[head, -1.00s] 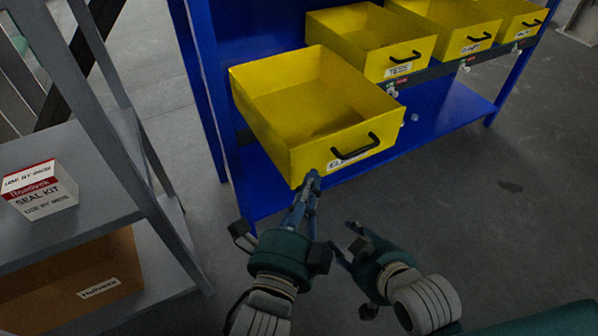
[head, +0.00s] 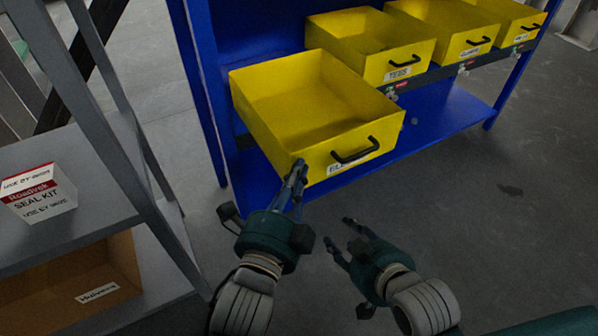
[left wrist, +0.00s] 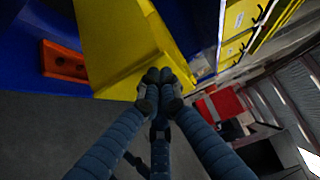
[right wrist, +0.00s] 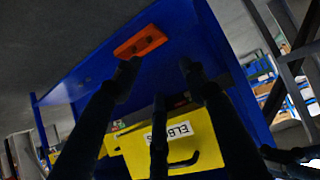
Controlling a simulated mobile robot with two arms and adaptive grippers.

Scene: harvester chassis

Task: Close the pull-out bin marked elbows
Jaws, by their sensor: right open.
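The yellow bin marked elbows (head: 360,137) is pulled out of the blue rack, well ahead of its neighbours. Its black handle (head: 356,150) is on the front, and its label is partly hidden in the head view. The label reads "ELB…" in the right wrist view (right wrist: 180,133). My left gripper (head: 297,172) has its fingertips together at the bin's front left corner, apparently touching it; they also show in the left wrist view (left wrist: 159,76). I see nothing between them. My right gripper (head: 345,236) is open and empty, below and in front of the bin.
Other yellow bins (head: 370,37) sit further in along the blue rack (head: 445,105) to the right. A grey shelf (head: 105,180) at left holds a seal kit box (head: 38,195) and a cardboard box (head: 75,280). The floor at right is clear.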

